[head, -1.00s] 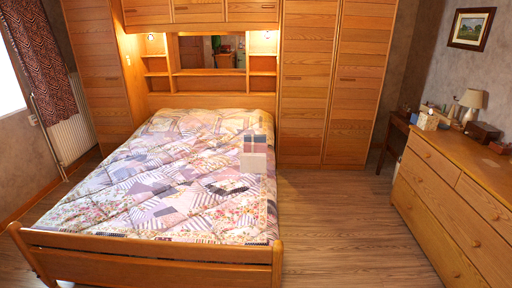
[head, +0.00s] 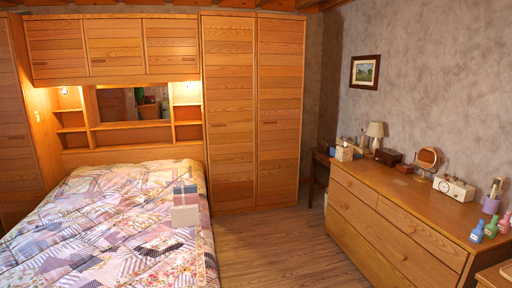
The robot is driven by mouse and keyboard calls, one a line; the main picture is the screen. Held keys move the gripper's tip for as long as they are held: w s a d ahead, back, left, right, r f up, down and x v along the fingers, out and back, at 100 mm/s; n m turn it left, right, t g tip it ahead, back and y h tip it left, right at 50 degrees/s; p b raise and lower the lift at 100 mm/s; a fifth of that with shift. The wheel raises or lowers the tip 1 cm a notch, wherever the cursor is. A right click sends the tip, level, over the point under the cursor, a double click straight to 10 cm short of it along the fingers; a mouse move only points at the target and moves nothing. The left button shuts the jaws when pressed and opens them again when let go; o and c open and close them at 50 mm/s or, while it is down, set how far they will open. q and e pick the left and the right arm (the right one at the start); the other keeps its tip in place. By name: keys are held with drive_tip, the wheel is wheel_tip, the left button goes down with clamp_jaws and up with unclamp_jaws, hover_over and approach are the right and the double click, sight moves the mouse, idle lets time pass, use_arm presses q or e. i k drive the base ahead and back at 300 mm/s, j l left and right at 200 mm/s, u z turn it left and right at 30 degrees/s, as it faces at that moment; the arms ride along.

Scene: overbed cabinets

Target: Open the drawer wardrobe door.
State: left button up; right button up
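A tall wooden wardrobe stands right of the bed with two slatted doors, a left door (head: 230,150) and a right door (head: 279,150). Both look shut. Each has a small horizontal handle at about mid-height: the left handle (head: 218,125) and the right handle (head: 269,122). Another tall wooden wardrobe door (head: 16,160) is cut off at the left edge and also looks shut, with its own handle. I cannot tell which door is the drawer wardrobe's. Neither of my grippers is in view.
A bed (head: 120,225) with a patchwork quilt fills the left front, with a pale boxy shape (head: 185,210) over it. Overbed cabinets (head: 115,50) are shut. A dresser (head: 390,225) lines the right wall. Bare wood floor (head: 270,245) lies between bed and dresser.

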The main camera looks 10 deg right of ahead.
sight(281, 46)
drive_tip(key=i+l+z, duration=0.35)
drive_tip(key=i+z, duration=0.35)
drive_tip(key=i, duration=0.2)
drive_tip(key=i+z, duration=0.15)
drive_tip(key=i, duration=3.15)
